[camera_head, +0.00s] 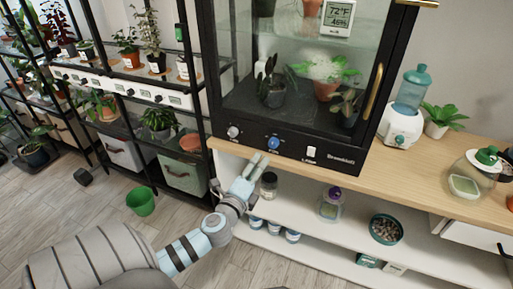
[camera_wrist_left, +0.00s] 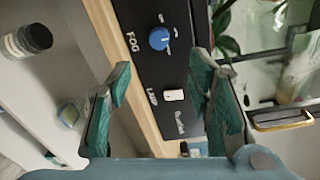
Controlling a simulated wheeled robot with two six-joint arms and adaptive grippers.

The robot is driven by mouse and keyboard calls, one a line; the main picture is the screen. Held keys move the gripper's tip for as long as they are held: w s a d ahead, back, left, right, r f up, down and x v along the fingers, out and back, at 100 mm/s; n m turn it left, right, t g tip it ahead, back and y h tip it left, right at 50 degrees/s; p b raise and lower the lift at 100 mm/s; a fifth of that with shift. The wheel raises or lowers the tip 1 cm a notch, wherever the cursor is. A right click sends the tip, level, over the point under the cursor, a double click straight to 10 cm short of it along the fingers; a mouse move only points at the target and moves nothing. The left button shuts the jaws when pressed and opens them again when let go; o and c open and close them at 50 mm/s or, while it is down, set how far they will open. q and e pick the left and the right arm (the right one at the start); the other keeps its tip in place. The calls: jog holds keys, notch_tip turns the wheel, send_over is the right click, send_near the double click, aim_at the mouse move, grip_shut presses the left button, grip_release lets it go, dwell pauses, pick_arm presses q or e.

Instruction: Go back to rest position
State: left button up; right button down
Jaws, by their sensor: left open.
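My left gripper (camera_head: 259,164) is open and empty in the head view, in front of the lower edge of the black glass cabinet (camera_head: 340,170). In the left wrist view its two green-padded fingers (camera_wrist_left: 162,78) stand apart, with the cabinet's control panel behind the gap. The panel has a blue knob (camera_head: 273,143) marked FOG in the wrist view and a white switch (camera_head: 311,152) marked LAMP. The knob (camera_wrist_left: 159,39) and switch (camera_wrist_left: 174,95) both show between the fingers. I cannot tell the exact distance from fingers to panel. My right gripper is not in view.
The wooden countertop (camera_head: 365,171) runs under the cabinet, above white shelves with a dark-lidded jar (camera_head: 268,186) close to the gripper. A black plant rack (camera_head: 196,95) stands left. A green bucket (camera_head: 141,201) sits on the floor.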

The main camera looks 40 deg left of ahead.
pick_arm(q)
jog(key=shift+s+d, duration=0.15)
jog(key=shift+s, duration=0.1)
dwell(0.3)
jog(key=s+a+f+n+g+h+p, duration=0.1)
jog(key=s+f+n+g, duration=0.4)
jog(key=f, duration=0.8)
jog(key=s+a+f+n+g+h+p, duration=0.1)
jog(key=s+f+n+g+p, duration=0.2)
jog(key=s+f, duration=0.75)
jog(key=s+d+f+n+g+h+p, duration=0.1)
jog(key=s+d+f+n+g, duration=0.15)
jog(key=s+f, duration=0.3)
jog(key=s+d+f+n+g, duration=0.2)
jog(key=s+f+n, duration=0.25)
jog(key=f, duration=0.25)
jog(key=s+d+f+n+g+h+p, duration=0.1)
jog(key=s+d+g+p, duration=0.2)
jog(key=s+d, duration=0.6)
jog(key=s, duration=0.4)
jog(key=shift+s+d+f+n+h, duration=0.2)
jog(key=shift+d+f+n+h, duration=0.1)
jog(key=shift+n, duration=0.1)
